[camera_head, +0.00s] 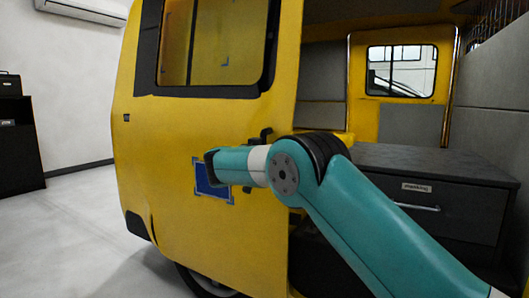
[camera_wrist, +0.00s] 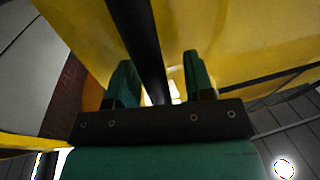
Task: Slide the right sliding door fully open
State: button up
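The yellow vehicle's door panel (camera_head: 170,135), with a dark-framed window, stands at the left of a wide opening in the head view. A dark handle (camera_head: 265,134) shows near its right edge, partly hidden by my arm. In the wrist view a black bar (camera_wrist: 139,40), which looks like the handle, runs between the two teal fingers of my gripper (camera_wrist: 157,62). The fingers stand apart, with a gap between the bar and the right finger; contact with the left finger is unclear. In the head view my arm hides the fingers.
Right of the panel, the opening shows a grey drawer unit (camera_head: 430,190) and a rear window (camera_head: 401,70). A blue square (camera_head: 212,186) is on the panel. A black cabinet (camera_head: 18,145) stands far left. The floor (camera_head: 75,225) left of the vehicle is clear.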

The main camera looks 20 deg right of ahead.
jog(key=shift+a, duration=0.1)
jog(key=shift+s+a, duration=0.25)
jog(key=v, duration=1.6)
jog(key=shift+s+b, duration=0.3)
jog(key=shift+b, duration=0.05)
